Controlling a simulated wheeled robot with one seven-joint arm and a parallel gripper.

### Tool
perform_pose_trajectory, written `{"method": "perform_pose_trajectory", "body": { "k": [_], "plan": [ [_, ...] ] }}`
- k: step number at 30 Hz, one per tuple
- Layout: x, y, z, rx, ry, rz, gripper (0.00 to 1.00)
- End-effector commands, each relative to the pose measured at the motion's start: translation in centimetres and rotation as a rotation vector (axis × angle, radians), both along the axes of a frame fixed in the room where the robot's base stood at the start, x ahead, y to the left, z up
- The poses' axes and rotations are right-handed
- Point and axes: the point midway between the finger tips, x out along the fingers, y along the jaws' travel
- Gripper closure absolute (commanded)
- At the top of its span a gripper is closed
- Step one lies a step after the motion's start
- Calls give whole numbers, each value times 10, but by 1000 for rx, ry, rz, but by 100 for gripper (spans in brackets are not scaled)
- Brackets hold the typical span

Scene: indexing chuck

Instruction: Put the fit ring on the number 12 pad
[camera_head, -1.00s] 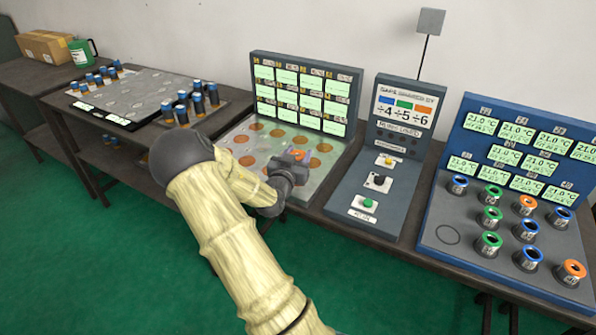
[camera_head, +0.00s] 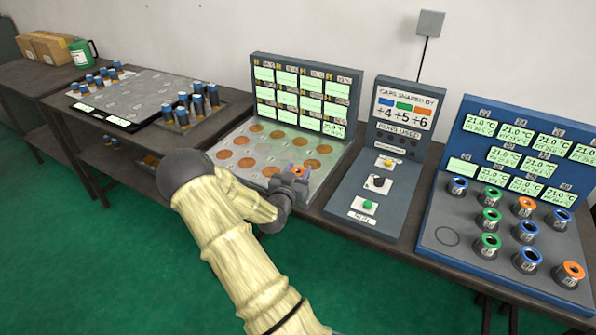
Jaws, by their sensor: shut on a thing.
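The orange ring (camera_head: 299,171) is between the fingers of my gripper (camera_head: 297,176), over the front right corner of the pad plate (camera_head: 222,172). The plate carries rows of copper-coloured round pads, such as one at the right (camera_head: 312,164). The ring appears low at the front right pad position, and the pad under it is hidden. I cannot tell whether the ring touches the pad. On the upright panel behind, the bottom right display (camera_head: 334,128) shows a reading, while the other displays look blank. Pad numbers are too small to read.
To the right stands a grey button console (camera_head: 352,190). Beyond it is a blue-backed board (camera_head: 457,258) with several blue, green and orange-rimmed cups. At the left, a tray (camera_head: 202,118) holds several blue-capped cylinders. A green can (camera_head: 82,54) and cardboard boxes (camera_head: 50,47) stand farther back.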

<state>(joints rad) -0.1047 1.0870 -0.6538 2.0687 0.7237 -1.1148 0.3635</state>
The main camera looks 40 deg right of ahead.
Motion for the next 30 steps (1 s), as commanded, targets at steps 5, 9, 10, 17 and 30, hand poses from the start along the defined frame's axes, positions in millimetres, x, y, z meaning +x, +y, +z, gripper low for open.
{"method": "perform_pose_trajectory", "body": {
  "k": [5,9,10,17,30],
  "plan": [
    [0,-1,0,-2,-5,-1,96],
    [0,-1,-4,-1,-4,-2,96],
    [0,-1,-4,-1,-4,-2,96],
    [-1,0,-12,3,2,-3,96],
    [-2,0,-17,7,8,-2,34]
  ]
}}
